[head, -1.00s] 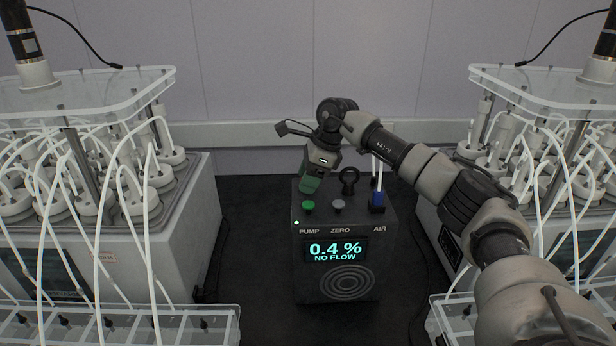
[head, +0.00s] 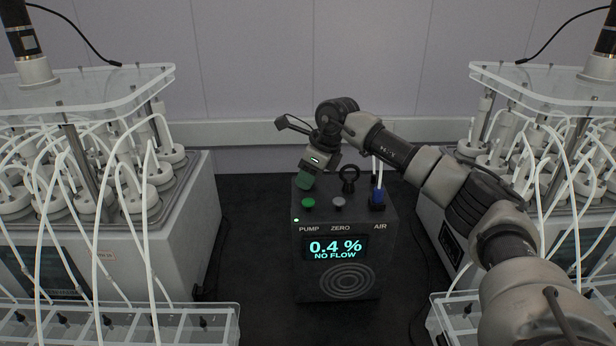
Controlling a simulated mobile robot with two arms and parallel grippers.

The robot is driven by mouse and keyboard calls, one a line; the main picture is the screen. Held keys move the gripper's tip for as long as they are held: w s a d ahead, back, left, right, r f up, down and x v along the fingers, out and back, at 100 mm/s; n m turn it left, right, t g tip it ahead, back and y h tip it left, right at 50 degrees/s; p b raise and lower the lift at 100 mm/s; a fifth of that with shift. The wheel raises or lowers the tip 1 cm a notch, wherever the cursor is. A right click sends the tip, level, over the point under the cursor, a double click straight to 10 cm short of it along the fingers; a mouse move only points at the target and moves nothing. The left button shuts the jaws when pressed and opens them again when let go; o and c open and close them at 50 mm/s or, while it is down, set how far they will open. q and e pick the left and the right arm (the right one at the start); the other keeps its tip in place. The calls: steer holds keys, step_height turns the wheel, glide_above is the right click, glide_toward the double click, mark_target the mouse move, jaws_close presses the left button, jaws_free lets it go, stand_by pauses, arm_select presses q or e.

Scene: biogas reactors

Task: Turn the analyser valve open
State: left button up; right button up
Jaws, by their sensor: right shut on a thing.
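My right gripper (head: 305,181) points down at the back left of the analyser's top, behind the PUMP button. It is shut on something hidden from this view. My left gripper is out of view.
White reactor benches with bottles and many looping tubes stand at the left (head: 190,235) and right (head: 430,215). Clear racks (head: 200,325) sit at the front on both sides.

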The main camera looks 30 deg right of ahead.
steer(key=m+h, duration=0.1)
steer(key=m, duration=0.2)
steer(key=shift+m+t+b, duration=0.35)
steer(key=shift+m+t, duration=0.05)
steer(key=m+h+b, duration=0.1)
steer(key=m, duration=0.2)
steer(key=shift+a+m+h, duration=0.1)
steer(key=shift+m+h, duration=0.2)
steer(key=m+h+b, duration=0.1)
steer(key=m, duration=0.3)
steer(key=shift+h, duration=0.3)
steer(key=shift+a+r+m+h+b, duration=0.1)
steer(key=shift+m+h+b, duration=0.3)
steer(key=shift+m, duration=0.9)
steer(key=o, duration=0.9)
